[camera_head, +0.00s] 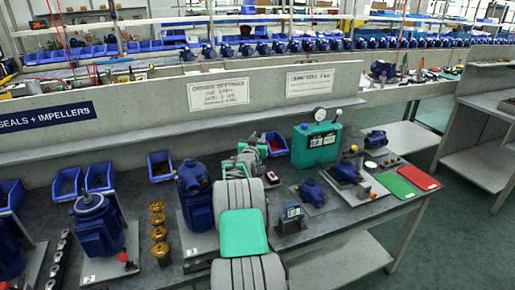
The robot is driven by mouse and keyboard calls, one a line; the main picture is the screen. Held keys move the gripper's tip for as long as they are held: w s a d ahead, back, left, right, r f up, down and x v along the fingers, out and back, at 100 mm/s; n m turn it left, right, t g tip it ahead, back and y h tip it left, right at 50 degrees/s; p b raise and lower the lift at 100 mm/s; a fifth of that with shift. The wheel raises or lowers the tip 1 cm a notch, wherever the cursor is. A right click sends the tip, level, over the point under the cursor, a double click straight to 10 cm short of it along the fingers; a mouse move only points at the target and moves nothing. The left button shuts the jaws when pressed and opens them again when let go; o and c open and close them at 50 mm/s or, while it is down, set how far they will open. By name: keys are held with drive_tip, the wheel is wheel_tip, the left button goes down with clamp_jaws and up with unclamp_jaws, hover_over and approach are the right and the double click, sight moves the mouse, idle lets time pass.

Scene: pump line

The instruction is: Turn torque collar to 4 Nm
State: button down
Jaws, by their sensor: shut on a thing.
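My arm, grey and green, rises from the bottom centre and reaches away over the bench. My gripper (252,154) is at its far end, small and mostly hidden by my own wrist. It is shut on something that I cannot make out. I cannot pick out the torque collar or its scale. A small dark device with a red and white face (272,177) lies just right of my wrist.
Blue pumps (195,190) and a column of brass parts (158,220) stand left of my arm. A green case with a gauge (317,140) stands at the back right. Green (394,185) and red (419,177) mats lie at the right. A low back panel (150,110) carries signs.

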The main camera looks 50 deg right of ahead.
drive_tip(key=shift+s+m+g+h+b, duration=0.2)
drive_tip(key=shift+m+g+h+b, duration=0.1)
drive_tip(key=shift+m+g+b, duration=0.3)
drive_tip(key=c, duration=1.2)
unclamp_jaws()
drive_tip(key=shift+o, duration=0.2)
drive_tip(key=v, duration=0.7)
drive_tip(key=shift+a+b, duration=0.3)
drive_tip(key=shift+s, duration=0.1)
